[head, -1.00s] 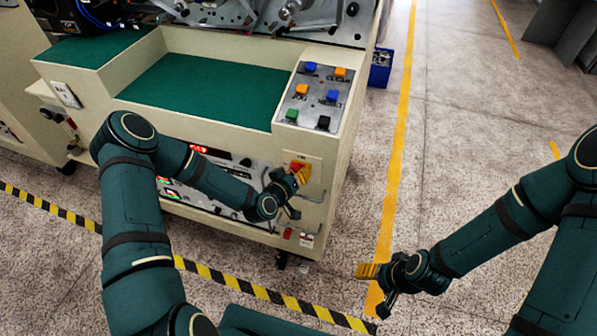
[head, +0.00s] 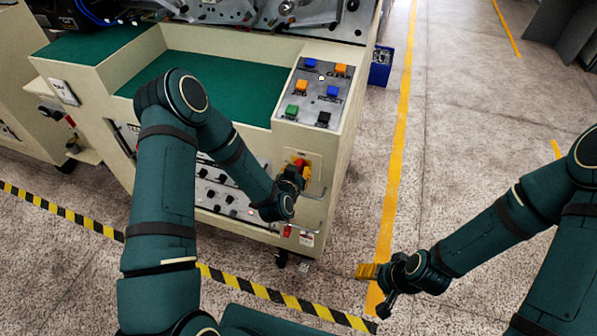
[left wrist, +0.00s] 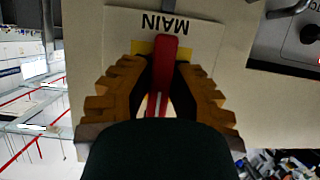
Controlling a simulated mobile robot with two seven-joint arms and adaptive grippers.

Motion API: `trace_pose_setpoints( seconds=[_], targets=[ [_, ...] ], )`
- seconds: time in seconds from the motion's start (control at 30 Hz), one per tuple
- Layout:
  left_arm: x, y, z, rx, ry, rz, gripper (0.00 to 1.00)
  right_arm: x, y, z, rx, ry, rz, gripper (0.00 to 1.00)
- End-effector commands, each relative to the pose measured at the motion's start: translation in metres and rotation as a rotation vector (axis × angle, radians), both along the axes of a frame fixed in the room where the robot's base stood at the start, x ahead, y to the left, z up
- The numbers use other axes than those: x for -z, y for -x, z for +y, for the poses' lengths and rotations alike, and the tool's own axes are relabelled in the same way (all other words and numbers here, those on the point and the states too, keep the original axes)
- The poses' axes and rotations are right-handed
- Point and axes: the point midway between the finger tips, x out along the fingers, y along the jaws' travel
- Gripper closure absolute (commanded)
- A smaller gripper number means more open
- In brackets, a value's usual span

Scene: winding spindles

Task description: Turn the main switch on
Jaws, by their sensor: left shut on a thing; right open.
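The main switch (left wrist: 165,62) is a red handle on a yellow plate, under a white label reading MAIN, which appears upside down in the left wrist view. In the head view the switch (head: 300,162) is on the cream front panel of the machine, near its right corner. My left gripper (head: 294,172) is at the switch, shut on the red handle. In the left wrist view its ridged orange-brown fingers (left wrist: 160,98) stand on both sides of the handle. My right gripper (head: 372,278) is open and empty above the floor, apart from the machine.
A button panel (head: 318,95) with blue, orange, green and black buttons is above the switch. A metal handle bar (head: 312,222) and a small red item (head: 288,230) are below it. Free floor (head: 470,140) lies to the right.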

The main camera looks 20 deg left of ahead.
Motion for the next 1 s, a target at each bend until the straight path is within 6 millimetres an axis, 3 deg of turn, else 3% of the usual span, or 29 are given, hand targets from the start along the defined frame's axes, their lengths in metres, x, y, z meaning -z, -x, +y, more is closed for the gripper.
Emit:
trace_pose_setpoints(
  seconds=[0.43,0.47,0.5,0.53,0.87,1.0],
  targets=[
    [-0.002,-0.002,0.0,0.0,-0.01,-0.006,1.0,0.0,0.0,0.0,0.0,0.0,0.001,0.37],
    [-0.002,-0.002,0.0,0.0,-0.01,-0.006,0.74,0.0,0.0,0.0,0.0,0.0,0.001,0.37],
    [-0.002,-0.002,0.0,0.0,-0.01,-0.006,0.6,0.0,0.0,0.0,0.0,0.0,0.001,0.37],
    [-0.002,-0.002,0.0,0.0,-0.01,-0.006,0.52,0.0,0.0,0.0,0.0,0.0,0.001,0.37],
    [-0.001,0.001,0.0,0.0,-0.009,-0.001,0.52,0.0,0.0,0.0,0.0,0.0,0.001,0.37],
    [-0.005,0.011,0.0,0.001,-0.009,0.0,0.52,0.0,0.0,0.0,0.0,0.0,0.0,0.37]
  ],
)
